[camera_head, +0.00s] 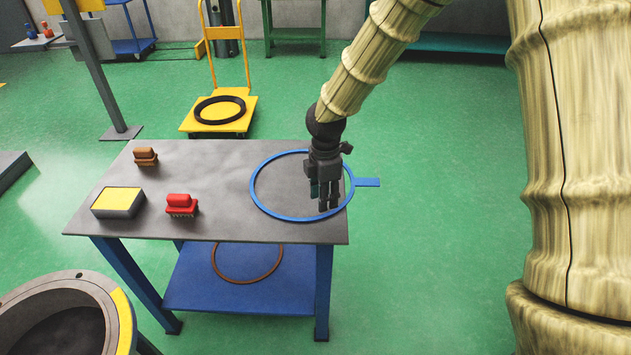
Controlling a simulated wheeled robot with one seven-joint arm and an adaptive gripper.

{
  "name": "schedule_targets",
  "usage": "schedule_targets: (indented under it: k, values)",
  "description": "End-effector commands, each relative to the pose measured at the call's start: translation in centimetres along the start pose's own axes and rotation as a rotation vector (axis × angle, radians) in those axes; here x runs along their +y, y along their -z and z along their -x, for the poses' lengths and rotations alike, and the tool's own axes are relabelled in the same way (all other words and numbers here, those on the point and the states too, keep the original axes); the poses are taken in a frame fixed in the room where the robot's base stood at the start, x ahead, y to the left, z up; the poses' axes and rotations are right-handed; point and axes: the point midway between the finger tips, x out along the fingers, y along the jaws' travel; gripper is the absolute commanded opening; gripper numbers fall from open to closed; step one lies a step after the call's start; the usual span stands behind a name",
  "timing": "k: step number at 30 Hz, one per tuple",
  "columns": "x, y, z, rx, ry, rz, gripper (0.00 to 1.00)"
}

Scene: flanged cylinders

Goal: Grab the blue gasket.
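The blue gasket (257,200) is a thin, large ring with a flat tab (367,182) on its right. It lies on the right part of the grey table top, and its right side and tab reach past the table's right edge. My gripper (328,206) points down over the right part of the ring, inside or just above its right rim. It hides a little of the ring there. The fingers look slightly apart, but their spacing is too small to judge. I cannot tell whether they touch the gasket.
On the table (225,160) stand a red-topped brush (181,204), a brown one (145,156) and a yellow-topped box (118,201). A brown ring (247,277) lies on the blue lower shelf. A yellow cart (196,126) with a black ring (220,109) stands behind. A flanged cylinder (112,286) is front left.

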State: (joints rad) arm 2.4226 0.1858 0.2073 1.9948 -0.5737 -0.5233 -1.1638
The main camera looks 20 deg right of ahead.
Motion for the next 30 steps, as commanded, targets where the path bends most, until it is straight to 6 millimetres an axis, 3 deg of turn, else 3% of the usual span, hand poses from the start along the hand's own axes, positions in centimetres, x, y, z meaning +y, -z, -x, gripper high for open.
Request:
schedule_targets:
  k: [13,30]
  values:
    - [-0.5,-0.5,-4.7,-0.001,0.002,-0.001,0.36]
    - [-0.5,-0.5,-5.2,0.000,0.001,-0.001,0.36]
